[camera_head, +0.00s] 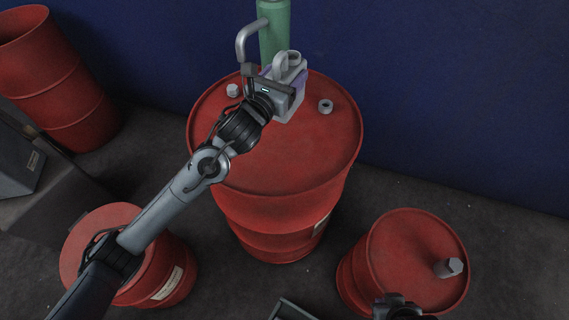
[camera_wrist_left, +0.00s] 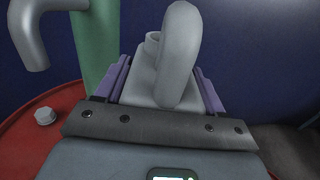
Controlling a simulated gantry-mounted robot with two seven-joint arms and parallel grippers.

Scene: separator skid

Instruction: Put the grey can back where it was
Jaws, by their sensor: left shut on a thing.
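The grey can (camera_head: 291,62), with a looped handle on top, is over the back part of the big middle red drum's lid. My left gripper (camera_head: 272,82) is shut on it, with purple finger pads on either side. In the left wrist view the can (camera_wrist_left: 180,60) stands upright between the fingers (camera_wrist_left: 165,88), its handle towards the camera. Its lower part is hidden there by the gripper. I cannot tell whether its base touches the lid.
A green post (camera_head: 274,30) with a bent grey pipe (camera_head: 246,45) stands behind. A right-hand drum (camera_head: 400,250) bears a hex bolt (camera_head: 448,268). The lid's front is clear.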

